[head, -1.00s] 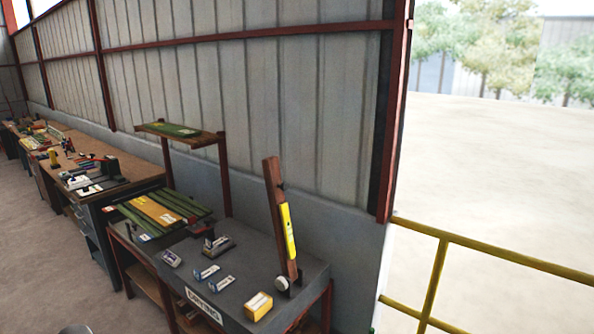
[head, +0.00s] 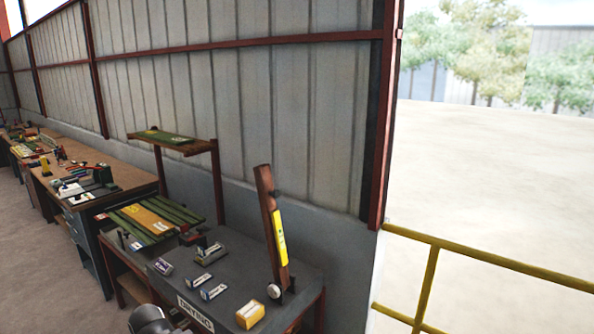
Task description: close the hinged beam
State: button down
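The hinged beam (head: 266,210) is a brown wooden bar with a yellow label strip on its side. It stands nearly upright, tilted slightly to the left, at the right end of the grey bench (head: 232,268). A round white piece (head: 273,291) and a dark bracket sit at its lower end on the bench top. My gripper's fingers cannot be made out, and nothing of mine touches the beam.
A yellow box (head: 250,314) and several small white-labelled boxes lie on the bench top. A raised shelf (head: 170,143) stands behind on the left. Long workbenches (head: 100,180) run along the wall. A yellow railing (head: 480,262) is at right. The floor at left is clear.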

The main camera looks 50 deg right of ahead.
aim_at(267, 196)
jog(key=z, duration=0.25)
jog(key=i, duration=1)
jog(key=u, duration=0.05)
